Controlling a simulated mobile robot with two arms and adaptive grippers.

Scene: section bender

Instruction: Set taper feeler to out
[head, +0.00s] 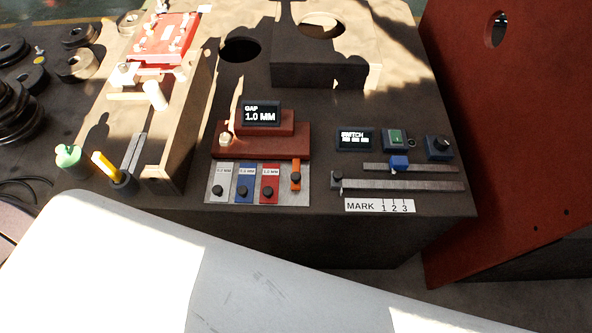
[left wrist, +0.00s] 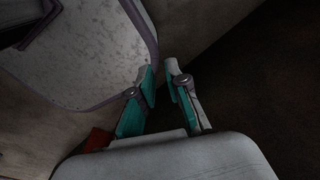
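The likely taper feeler is a small orange piece with a dark knob (head: 296,176) at the right end of a grey plate (head: 301,199) on the bench front in the head view. I cannot tell its setting for sure. A gap display (head: 261,114) above it reads 1.0 MM on a dark red block (head: 287,143). White, blue (head: 244,182) and red (head: 269,183) tiles with black knobs sit left of it. My left gripper (left wrist: 160,76) shows in the left wrist view, its teal fingers slightly apart with nothing between them. My right gripper is not in view.
Right of the plate are a switch display (head: 355,139), a green button (head: 396,138), a black knob (head: 438,146), a blue slider (head: 399,163) and a MARK label (head: 380,205). A tall red panel (head: 510,130) stands at the right.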

